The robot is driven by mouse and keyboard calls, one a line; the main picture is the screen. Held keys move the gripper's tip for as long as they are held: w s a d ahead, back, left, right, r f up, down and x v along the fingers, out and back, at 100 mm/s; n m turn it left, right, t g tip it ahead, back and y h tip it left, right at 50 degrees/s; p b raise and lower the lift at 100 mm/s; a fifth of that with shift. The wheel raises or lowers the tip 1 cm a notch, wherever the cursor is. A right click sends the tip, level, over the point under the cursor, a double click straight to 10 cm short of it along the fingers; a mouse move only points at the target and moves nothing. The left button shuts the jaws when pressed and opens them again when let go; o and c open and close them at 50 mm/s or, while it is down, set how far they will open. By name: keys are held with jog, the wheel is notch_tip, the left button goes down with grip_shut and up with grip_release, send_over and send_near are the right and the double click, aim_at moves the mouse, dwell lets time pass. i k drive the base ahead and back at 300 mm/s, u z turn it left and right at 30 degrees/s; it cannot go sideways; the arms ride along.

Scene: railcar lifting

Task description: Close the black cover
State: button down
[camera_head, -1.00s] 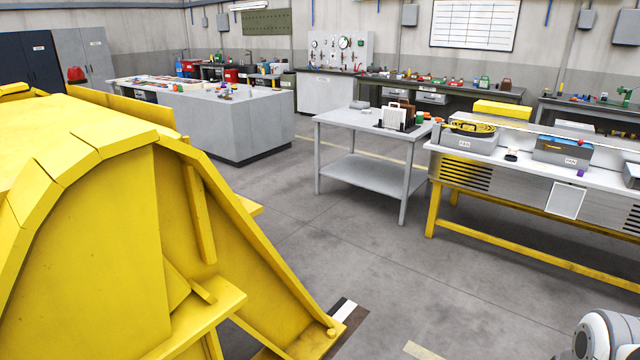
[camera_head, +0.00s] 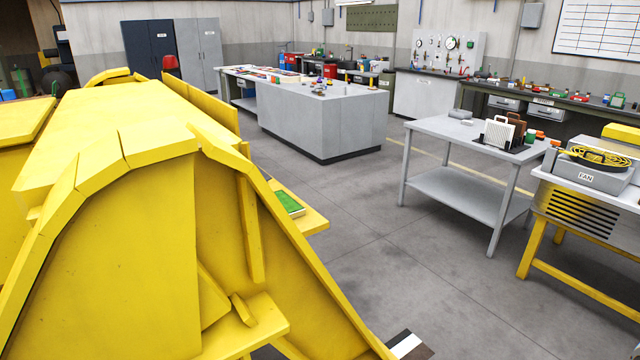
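I cannot make out a black cover in the head view. My gripper is not in view.
A large yellow machine frame (camera_head: 120,250) fills the left, with a green item (camera_head: 289,203) on its side ledge. A grey table (camera_head: 450,128), a grey island (camera_head: 325,115) and a yellow-legged bench (camera_head: 570,292) stand beyond. Open floor (camera_head: 400,275) lies between.

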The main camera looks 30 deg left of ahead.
aim_at(267, 177)
jog(key=u, duration=0.55)
jog(key=i, duration=1.25)
jog(key=u, duration=1.25)
jog(key=i, duration=0.5)
jog(key=u, duration=0.3)
jog(key=k, duration=0.9)
jog(key=u, duration=0.15)
jog(key=i, duration=0.9)
jog(key=z, duration=0.05)
